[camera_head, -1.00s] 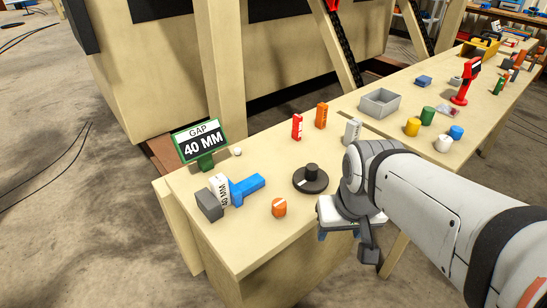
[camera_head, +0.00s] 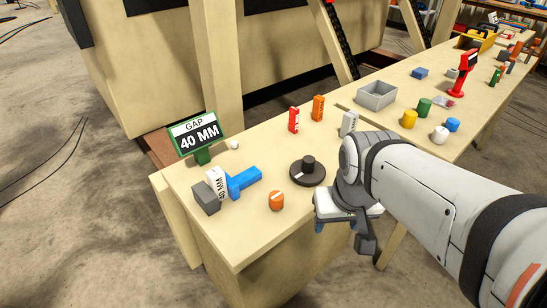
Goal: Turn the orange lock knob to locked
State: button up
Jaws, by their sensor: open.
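The orange lock knob (camera_head: 276,201) is a short round knob with a pale line across its top. It stands on the wooden bench (camera_head: 240,250) near the front edge, left of a black dial (camera_head: 308,172). My gripper (camera_head: 334,224) is at the bench's front edge, right of the knob and apart from it. It points down and is open. My wrist hides most of the fingers; only blue tips show below it. Whether anything lies between the fingers is hidden.
A blue and grey gauge (camera_head: 240,182) with a white 40 MM block (camera_head: 216,181) stands left of the knob. Behind it is a green GAP 40 MM sign (camera_head: 196,134). Red (camera_head: 294,120), orange (camera_head: 318,107) and grey (camera_head: 348,123) blocks stand farther back. A grey bin (camera_head: 377,95) lies right.

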aim_at(276, 197)
jog(key=z, duration=0.1)
jog(key=k, duration=1.1)
jog(key=u, duration=0.65)
jog(key=i, duration=1)
